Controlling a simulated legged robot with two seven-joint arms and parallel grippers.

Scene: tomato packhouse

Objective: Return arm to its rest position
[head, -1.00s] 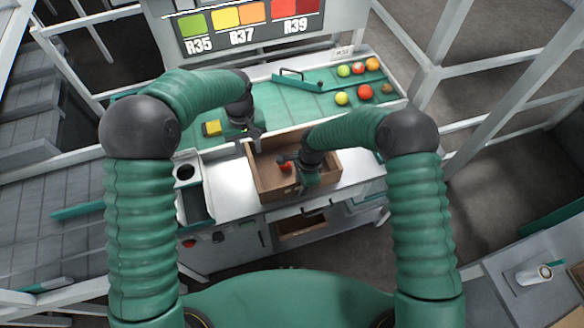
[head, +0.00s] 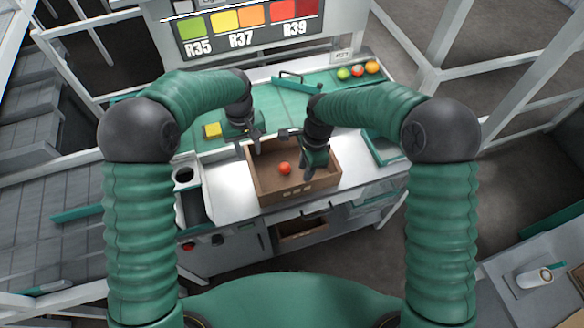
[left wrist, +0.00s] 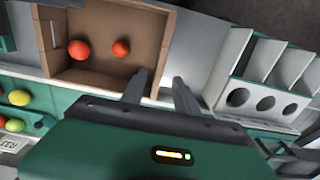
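My left gripper (head: 248,143) hangs over the back left edge of a brown box (head: 255,185). In the left wrist view its two fingers (left wrist: 160,92) are apart with nothing between them. My right gripper (head: 308,170) points down over the right part of the box. Its finger gap is too small and dark to judge. A red tomato (head: 284,168) lies in the box, left of the right gripper. The left wrist view shows two red tomatoes in the box, one larger (left wrist: 78,50) and one smaller (left wrist: 121,48); the second is not visible in the head view.
The box stands on a white counter (head: 228,188). A colour chart (head: 250,25) stands behind. A holder with round openings (head: 183,174) is left of the box.

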